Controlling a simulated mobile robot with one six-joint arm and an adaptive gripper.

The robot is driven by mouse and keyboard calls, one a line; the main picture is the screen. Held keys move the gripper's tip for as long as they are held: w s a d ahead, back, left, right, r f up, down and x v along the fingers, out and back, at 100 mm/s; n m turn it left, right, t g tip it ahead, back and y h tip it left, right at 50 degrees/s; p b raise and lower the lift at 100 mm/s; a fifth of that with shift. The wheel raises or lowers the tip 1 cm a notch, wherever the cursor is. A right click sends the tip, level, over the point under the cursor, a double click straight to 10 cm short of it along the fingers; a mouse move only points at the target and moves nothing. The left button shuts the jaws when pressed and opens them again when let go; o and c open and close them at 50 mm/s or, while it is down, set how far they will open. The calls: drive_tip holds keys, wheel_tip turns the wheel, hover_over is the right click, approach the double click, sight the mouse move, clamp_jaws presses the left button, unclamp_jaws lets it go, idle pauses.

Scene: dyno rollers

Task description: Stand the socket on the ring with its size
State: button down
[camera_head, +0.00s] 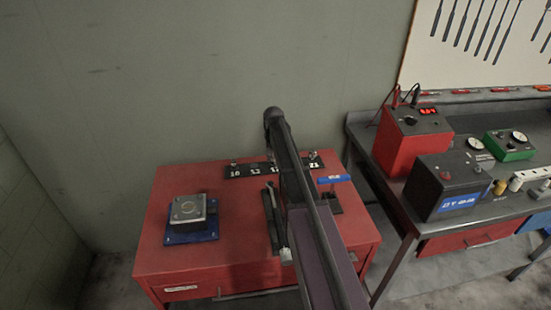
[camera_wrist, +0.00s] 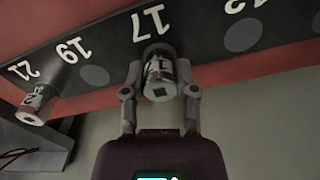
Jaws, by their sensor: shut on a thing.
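My gripper (camera_wrist: 160,91) is shut on a shiny metal socket (camera_wrist: 158,72), with a finger on each side of it. A dark size mark on the socket starts with what looks like a 1; the rest is hard to read. Grey rings show by the 19 (camera_wrist: 95,75) and to the right of the 17 (camera_wrist: 240,35). In the head view my arm hides the gripper and the held socket.
Another socket (camera_wrist: 38,102) stands by the 21 end of the strip. In the head view the strip (camera_head: 240,171) lies along the back of the red cabinet (camera_head: 245,240). A boxy device on a blue base (camera_head: 190,237) stands left; a blue-handled tool (camera_head: 333,179) is right of my arm.

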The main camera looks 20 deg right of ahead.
drive_tip(key=shift+f, duration=0.15)
drive_tip(key=shift+c, duration=2)
unclamp_jaws()
drive_tip(key=shift+r, duration=0.2)
wheel_tip(320, 180, up, 12)
drive_tip(key=p, duration=1.2)
drive_tip(key=shift+s, duration=0.1)
drive_tip(key=s+a+n, duration=0.1)
drive_tip(key=s+a, duration=0.4)
drive_tip(key=s, duration=0.4)
drive_tip(key=s+a+n, duration=0.2)
drive_tip(key=s+a, duration=0.3)
drive_tip(key=s, duration=0.4)
drive_tip(key=s+a+n, duration=0.2)
drive_tip(key=s+a, duration=0.4)
drive_tip(key=s, duration=0.4)
